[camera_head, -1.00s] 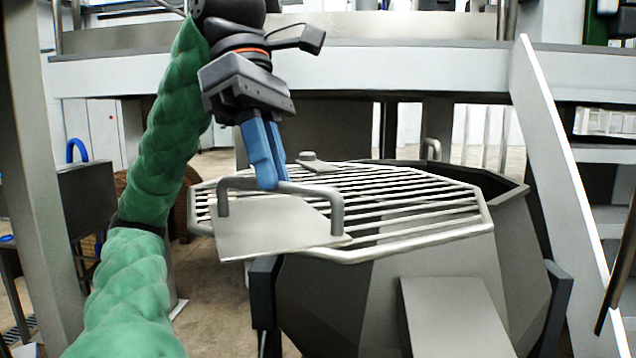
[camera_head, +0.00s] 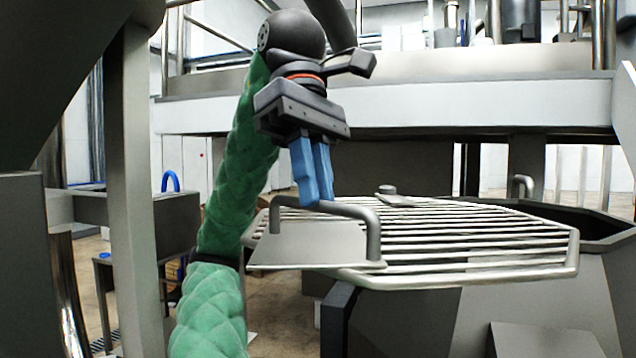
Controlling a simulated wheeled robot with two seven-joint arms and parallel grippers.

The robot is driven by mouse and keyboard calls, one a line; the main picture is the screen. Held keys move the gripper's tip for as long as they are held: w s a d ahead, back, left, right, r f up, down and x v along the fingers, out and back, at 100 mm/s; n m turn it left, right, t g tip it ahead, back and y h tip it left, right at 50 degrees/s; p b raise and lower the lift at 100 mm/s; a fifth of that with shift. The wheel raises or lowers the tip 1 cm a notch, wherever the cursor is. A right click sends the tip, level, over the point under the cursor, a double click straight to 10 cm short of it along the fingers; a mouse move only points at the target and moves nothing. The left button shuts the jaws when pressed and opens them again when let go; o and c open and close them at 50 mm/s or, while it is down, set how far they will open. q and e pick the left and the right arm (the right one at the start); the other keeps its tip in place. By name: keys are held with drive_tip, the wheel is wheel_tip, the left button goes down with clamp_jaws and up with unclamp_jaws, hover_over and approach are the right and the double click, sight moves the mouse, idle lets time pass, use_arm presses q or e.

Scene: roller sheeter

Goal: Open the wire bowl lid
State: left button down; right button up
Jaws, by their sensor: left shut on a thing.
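The wire lid (camera_head: 470,250) is a flat metal grid with a rim and a plate at its left end. It sticks out to the left beyond the large grey bowl (camera_head: 440,312), and the bowl's dark opening shows at the right. A tubular handle (camera_head: 372,228) stands on the plate (camera_head: 310,245). My left gripper (camera_head: 318,198) comes down from above, its blue fingers shut on the handle bar near its middle. The exact contact behind the fingers is hidden. My right gripper is not in view.
A pale platform beam (camera_head: 400,112) crosses behind the bowl. A grey post (camera_head: 135,200) stands at the left, with a dark metal cabinet (camera_head: 175,222) behind it. A small upright handle (camera_head: 522,186) shows at the bowl's far side. Some floor is open left of the bowl.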

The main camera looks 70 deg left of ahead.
use_arm(q)
drive_tip(key=c, duration=1.5)
unclamp_jaws()
drive_tip(key=shift+o, duration=0.2)
drive_tip(key=shift+r, duration=0.1)
drive_tip(key=p+v, duration=0.6)
drive_tip(key=v, duration=0.1)
drive_tip(key=shift+w+r+p, duration=0.15)
drive_tip(key=shift+r+p, duration=0.15)
drive_tip(key=shift+r, duration=0.15)
